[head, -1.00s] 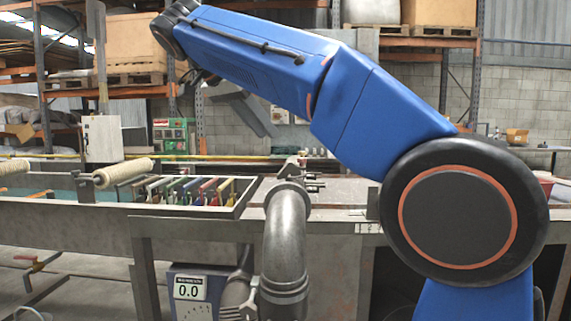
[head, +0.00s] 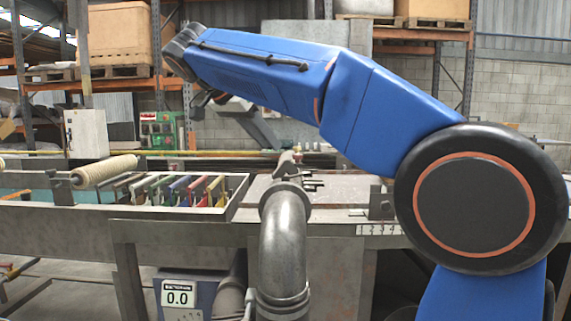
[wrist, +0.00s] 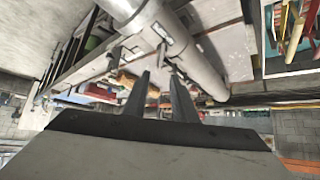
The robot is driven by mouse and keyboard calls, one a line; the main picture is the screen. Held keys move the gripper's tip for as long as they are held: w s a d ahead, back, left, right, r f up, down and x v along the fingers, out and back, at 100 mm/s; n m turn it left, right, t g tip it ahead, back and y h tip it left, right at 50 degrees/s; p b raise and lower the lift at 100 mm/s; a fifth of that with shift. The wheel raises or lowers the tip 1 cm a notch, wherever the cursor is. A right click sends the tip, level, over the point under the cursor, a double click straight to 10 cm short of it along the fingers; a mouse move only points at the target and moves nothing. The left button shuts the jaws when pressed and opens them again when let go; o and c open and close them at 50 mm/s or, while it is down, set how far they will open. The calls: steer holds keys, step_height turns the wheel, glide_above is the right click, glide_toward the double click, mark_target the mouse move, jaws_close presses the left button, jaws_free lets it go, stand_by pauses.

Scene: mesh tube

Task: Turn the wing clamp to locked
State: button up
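I cannot clearly make out the wing clamp. A small grey metal fitting with short prongs (head: 290,165) stands behind the pipe's top in the head view and may be it. A thick grey pipe (head: 284,240) bends up in front of the bench. In the wrist view, a pale pipe (wrist: 182,48) crosses beyond my fingers, with small dark parts along its side. My gripper (wrist: 160,76) shows two dark fingers apart, with nothing between them. It is short of the pipe. In the head view the gripper is mostly hidden near my wrist.
A metal bench (head: 340,205) runs across the view. A box with a 0.0 display (head: 178,293) sits below. Shelving with crates (head: 118,38) stands behind.

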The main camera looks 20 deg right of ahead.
mark_target(286, 163)
steer(key=x, duration=0.9)
steer(key=shift+w+d+f, duration=0.15)
steer(key=shift+d+f, duration=0.05)
jaws_close()
